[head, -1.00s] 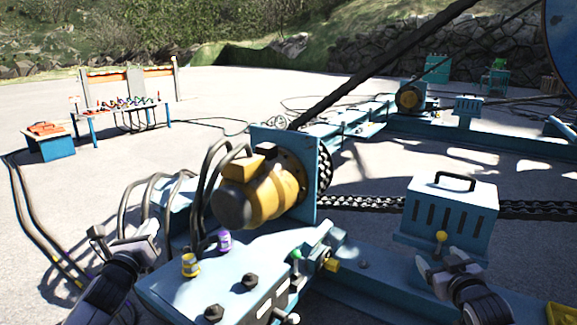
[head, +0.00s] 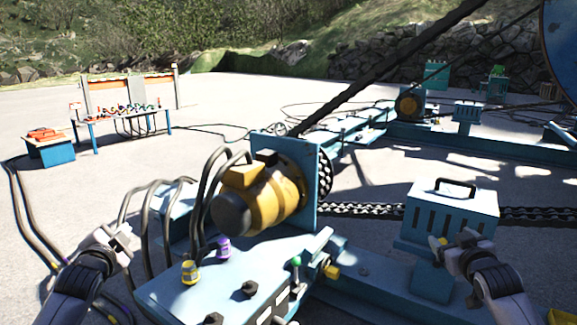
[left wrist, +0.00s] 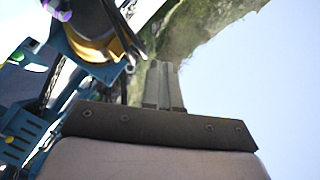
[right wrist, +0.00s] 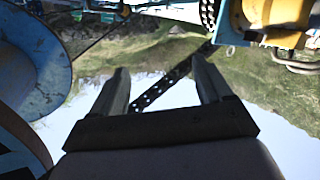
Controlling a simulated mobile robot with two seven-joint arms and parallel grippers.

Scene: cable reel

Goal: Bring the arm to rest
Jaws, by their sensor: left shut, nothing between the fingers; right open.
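My left gripper (head: 118,236) is at the left in the head view, beside the grey hoses of the motor unit and apart from the control box. In the left wrist view its fingers (left wrist: 162,86) are together with nothing between them.
A yellow motor (head: 262,198) on a blue frame stands in the middle, with a control box (head: 222,290) in front. The vented box (head: 452,215) with a black handle stands right, by a chain (head: 365,209). Open pavement lies left, with a workbench (head: 122,113) further back.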

